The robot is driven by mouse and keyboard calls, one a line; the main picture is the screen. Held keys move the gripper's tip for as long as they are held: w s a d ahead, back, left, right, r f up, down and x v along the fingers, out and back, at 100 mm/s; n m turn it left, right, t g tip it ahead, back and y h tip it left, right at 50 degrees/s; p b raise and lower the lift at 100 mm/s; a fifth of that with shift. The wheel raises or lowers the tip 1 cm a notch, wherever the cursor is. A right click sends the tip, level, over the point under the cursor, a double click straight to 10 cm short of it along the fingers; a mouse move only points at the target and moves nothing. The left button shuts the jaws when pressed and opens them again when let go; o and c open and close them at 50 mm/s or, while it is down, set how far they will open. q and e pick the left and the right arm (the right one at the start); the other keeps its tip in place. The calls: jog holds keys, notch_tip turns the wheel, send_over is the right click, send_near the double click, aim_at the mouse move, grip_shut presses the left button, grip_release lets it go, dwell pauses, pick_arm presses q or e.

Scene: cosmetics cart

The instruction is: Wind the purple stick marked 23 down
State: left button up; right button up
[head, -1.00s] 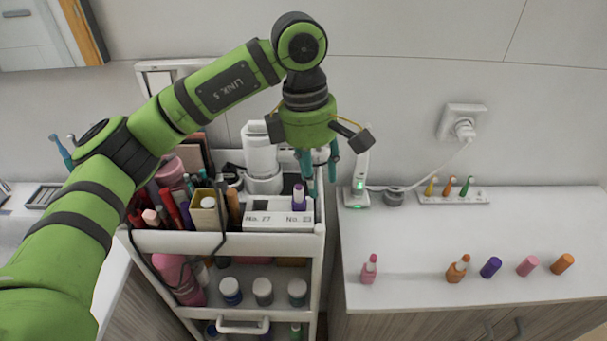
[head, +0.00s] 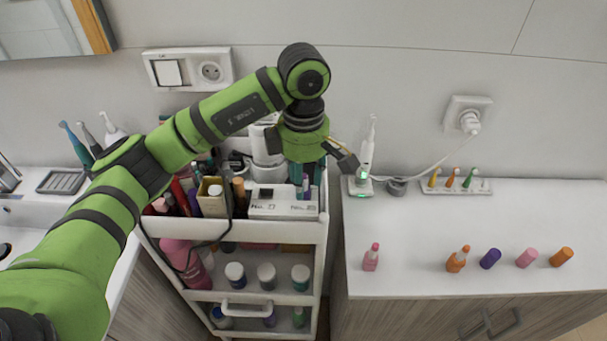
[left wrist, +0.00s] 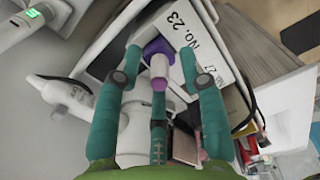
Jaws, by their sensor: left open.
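The purple stick (left wrist: 157,56) stands in the white holder marked No. 23 (left wrist: 190,35). In the left wrist view its pale purple top faces the camera between my teal fingers. It also shows in the head view (head: 306,186), partly hidden by the gripper. My left gripper (head: 307,176) is open above the cart's top tray, with its fingers around the stick; whether any finger touches it I cannot tell. The holder (head: 283,208) also carries a No. 27 mark on its left part. My right gripper is in neither view.
Bottles, pencils and a tan box (head: 213,200) crowd the cart top left of the holder. A white charger stand (head: 360,187) is close on the right. Loose lipsticks and bottles, including a pink one (head: 371,258), stand on the white counter (head: 410,230).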

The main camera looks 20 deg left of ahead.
pick_arm(q)
grip_shut()
jog(key=shift+f+m+b, duration=0.15)
jog(key=shift+m+b, duration=0.35)
jog(key=shift+b, duration=0.45)
jog(key=m+b, duration=0.3)
jog(key=b, duration=0.1)
jog(key=shift+m+b, duration=0.3)
jog(key=shift+m, duration=0.1)
jog(key=shift+m+b, duration=0.75)
jog(key=shift+m, duration=0.35)
jog(key=shift+m+b, duration=0.5)
jog(key=shift+m, duration=0.4)
grip_release()
